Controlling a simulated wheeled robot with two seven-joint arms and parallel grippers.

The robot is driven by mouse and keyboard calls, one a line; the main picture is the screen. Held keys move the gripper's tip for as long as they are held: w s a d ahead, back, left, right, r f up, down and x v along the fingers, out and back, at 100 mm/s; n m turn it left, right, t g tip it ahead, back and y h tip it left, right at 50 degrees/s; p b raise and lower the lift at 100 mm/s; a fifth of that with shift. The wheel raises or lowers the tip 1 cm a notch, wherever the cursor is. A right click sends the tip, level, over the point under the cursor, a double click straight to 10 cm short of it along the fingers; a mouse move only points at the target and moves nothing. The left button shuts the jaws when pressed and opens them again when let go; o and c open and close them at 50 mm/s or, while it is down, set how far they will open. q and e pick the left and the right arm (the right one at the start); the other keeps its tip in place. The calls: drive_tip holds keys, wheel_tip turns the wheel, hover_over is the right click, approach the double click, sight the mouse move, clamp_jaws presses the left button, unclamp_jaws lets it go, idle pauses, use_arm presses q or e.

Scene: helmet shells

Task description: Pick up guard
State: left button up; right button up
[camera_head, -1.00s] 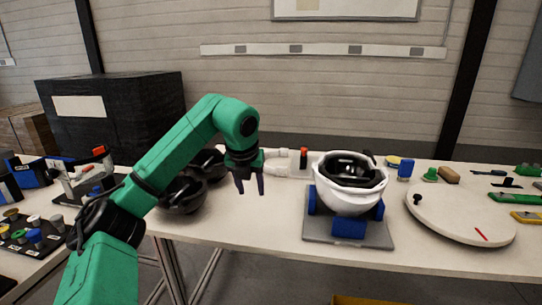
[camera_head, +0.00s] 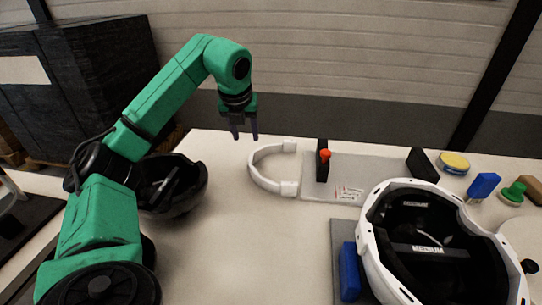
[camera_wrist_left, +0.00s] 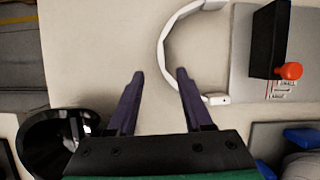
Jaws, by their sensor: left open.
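The guard, a white C-shaped band (camera_head: 262,172), lies on the table with its open side toward the grey plate. In the left wrist view the white band (camera_wrist_left: 163,45) lies ahead and to the right of the fingers. My left gripper (camera_head: 245,136) is open and empty, above the table and left of the band's far end. My right gripper is not in view.
A grey plate (camera_head: 365,175) with a black block and red knob (camera_head: 323,158) stands beside the band. A white helmet shell (camera_head: 375,240) with black lining sits at the front right. A black shell (camera_head: 190,190) lies at left below my arm. Bare table lies between.

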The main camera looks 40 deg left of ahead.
sight(250, 159)
use_arm(q)
drive_tip(key=x, duration=1.2)
drive_tip(key=shift+s+d+f, duration=0.15)
drive_tip(key=shift+s+f, duration=0.1)
drive_tip(key=shift+f, duration=0.2)
drive_tip(key=shift+r, duration=0.1)
clamp_jaws()
